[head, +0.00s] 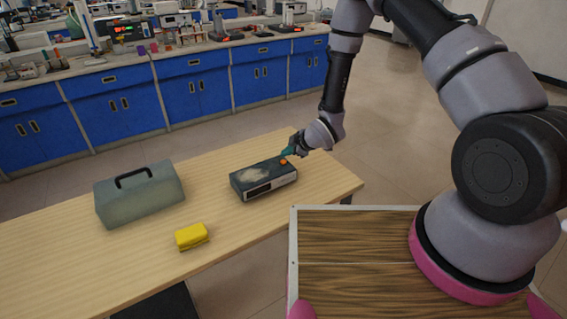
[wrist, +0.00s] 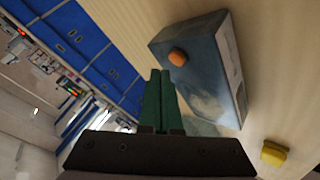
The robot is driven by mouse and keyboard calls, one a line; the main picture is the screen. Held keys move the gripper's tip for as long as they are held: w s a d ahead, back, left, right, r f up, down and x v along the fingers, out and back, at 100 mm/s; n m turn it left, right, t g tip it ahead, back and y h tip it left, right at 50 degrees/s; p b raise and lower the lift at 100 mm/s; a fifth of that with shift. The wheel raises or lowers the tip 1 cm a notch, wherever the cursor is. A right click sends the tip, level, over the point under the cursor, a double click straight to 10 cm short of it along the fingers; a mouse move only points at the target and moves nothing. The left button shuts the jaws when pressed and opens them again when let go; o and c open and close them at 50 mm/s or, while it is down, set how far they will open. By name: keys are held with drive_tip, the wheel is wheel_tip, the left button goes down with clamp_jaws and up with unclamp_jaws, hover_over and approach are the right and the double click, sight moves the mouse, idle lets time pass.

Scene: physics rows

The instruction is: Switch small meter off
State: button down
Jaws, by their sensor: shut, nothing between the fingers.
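The small meter (head: 262,181) is a dark box with a pale front panel, lying on the wooden table. A round orange button (head: 283,161) sits on its top near the right end. In the wrist view the meter (wrist: 208,80) shows its blue-grey top with the orange button (wrist: 177,57) near one corner. My gripper (head: 289,152) is shut and empty, with teal fingers close to the button in the head view. In the wrist view my gripper fingertips (wrist: 160,72) point up beside the button, apart from it in the picture. I cannot tell whether they touch the meter.
A grey-green toolbox (head: 145,195) with a black handle stands left of the meter. A yellow sponge-like block (head: 192,236) lies in front, also in the wrist view (wrist: 274,153). The wooden table (head: 60,270) is otherwise clear. Blue lab cabinets (head: 190,90) stand behind.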

drive_tip(key=shift+r, duration=3)
drive_tip(key=w+d+r+m+t+h, duration=0.1)
drive_tip(key=w+d+r+m, duration=0.1)
drive_tip(key=d+r, duration=0.35)
drive_tip(key=w+d+r+m+h, duration=0.2)
drive_tip(key=d+r+m, duration=0.1)
drive_tip(key=r, duration=0.6)
drive_tip(key=s+d+r+m+h, duration=0.1)
drive_tip(key=s+d+r+m, duration=0.2)
drive_tip(key=d+r, duration=0.3)
drive_tip(key=s+d+r+m+h, duration=0.1)
drive_tip(key=s+d+r+m, duration=0.2)
drive_tip(key=r, duration=0.6)
drive_tip(key=s+d+r+m, duration=0.2)
drive_tip(key=s+r+m, duration=0.1)
drive_tip(key=s, duration=0.5)
drive_tip(key=s+d+r+m, duration=0.3)
drive_tip(key=s+r, duration=0.3)
drive_tip(key=s, duration=0.2)
drive_tip(key=s+d+r+m, duration=0.3)
drive_tip(key=s+r+m, duration=0.2)
drive_tip(key=s, duration=0.3)
drive_tip(key=shift+s+d, duration=0.2)
drive_tip(key=shift+d, duration=0.05)
